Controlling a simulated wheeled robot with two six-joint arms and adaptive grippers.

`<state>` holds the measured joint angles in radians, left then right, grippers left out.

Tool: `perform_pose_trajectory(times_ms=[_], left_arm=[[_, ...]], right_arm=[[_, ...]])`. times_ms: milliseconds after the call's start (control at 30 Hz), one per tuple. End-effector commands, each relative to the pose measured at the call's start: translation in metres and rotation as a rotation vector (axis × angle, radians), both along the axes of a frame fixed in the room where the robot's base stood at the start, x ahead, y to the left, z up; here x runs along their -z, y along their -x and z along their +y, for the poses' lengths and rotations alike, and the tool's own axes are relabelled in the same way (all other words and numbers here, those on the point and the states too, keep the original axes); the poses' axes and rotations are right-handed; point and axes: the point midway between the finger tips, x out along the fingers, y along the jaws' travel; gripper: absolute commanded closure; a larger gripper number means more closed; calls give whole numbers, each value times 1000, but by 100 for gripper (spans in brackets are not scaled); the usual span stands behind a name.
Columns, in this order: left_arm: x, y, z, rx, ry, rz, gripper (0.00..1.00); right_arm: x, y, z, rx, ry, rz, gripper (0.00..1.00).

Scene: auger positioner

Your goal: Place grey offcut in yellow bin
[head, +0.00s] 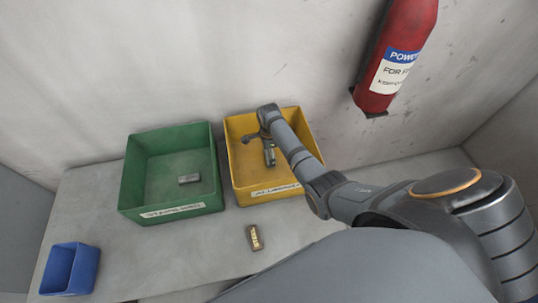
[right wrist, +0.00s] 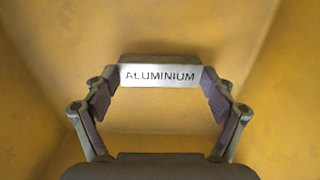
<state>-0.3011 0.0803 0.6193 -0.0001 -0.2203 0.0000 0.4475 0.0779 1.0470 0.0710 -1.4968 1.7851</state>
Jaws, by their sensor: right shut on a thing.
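The yellow bin (head: 243,187) stands on the bench against the wall, with a white label on its front. My right gripper (head: 268,152) reaches down into or just over it. In the right wrist view the gripper is shut on the grey offcut (right wrist: 160,75), a block marked ALUMINIUM, held across the fingertips. Yellow bin walls (right wrist: 40,60) fill the background there. I cannot tell whether the offcut touches the bin floor. In the head view the offcut is hard to tell from the gripper. My left gripper is not in view.
A green bin (head: 137,167) to the left holds another grey block (head: 189,179). A brass-coloured piece (head: 254,238) lies on the bench (head: 200,250) in front of the yellow bin. A small blue bin (head: 56,270) stands front left. A red extinguisher (head: 402,45) hangs on the wall.

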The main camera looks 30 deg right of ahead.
Motion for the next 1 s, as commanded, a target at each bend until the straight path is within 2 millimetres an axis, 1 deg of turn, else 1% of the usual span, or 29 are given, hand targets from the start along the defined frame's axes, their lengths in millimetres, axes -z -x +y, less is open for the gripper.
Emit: perform_pose_trajectory(times_ms=[33, 233, 367, 400, 500, 867, 933, 1000], left_arm=[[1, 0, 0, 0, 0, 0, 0], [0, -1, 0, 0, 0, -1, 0], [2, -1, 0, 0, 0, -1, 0], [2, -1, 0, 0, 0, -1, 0], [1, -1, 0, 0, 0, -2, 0], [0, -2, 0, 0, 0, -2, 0], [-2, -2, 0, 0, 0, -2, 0], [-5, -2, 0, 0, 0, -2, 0]], right_arm=[[3, -1, 0, 0, 0, -1, 52], [2, 0, 0, 0, 0, -1, 52], [6, 0, 0, 0, 0, -1, 52], [6, 0, 0, 0, 0, -1, 13], [5, 0, 0, 0, 0, -1, 0], [4, 0, 0, 0, 0, -1, 0], [-2, -1, 0, 1, 1, -3, 0], [-14, -1, 0, 1, 0, -3, 0]])
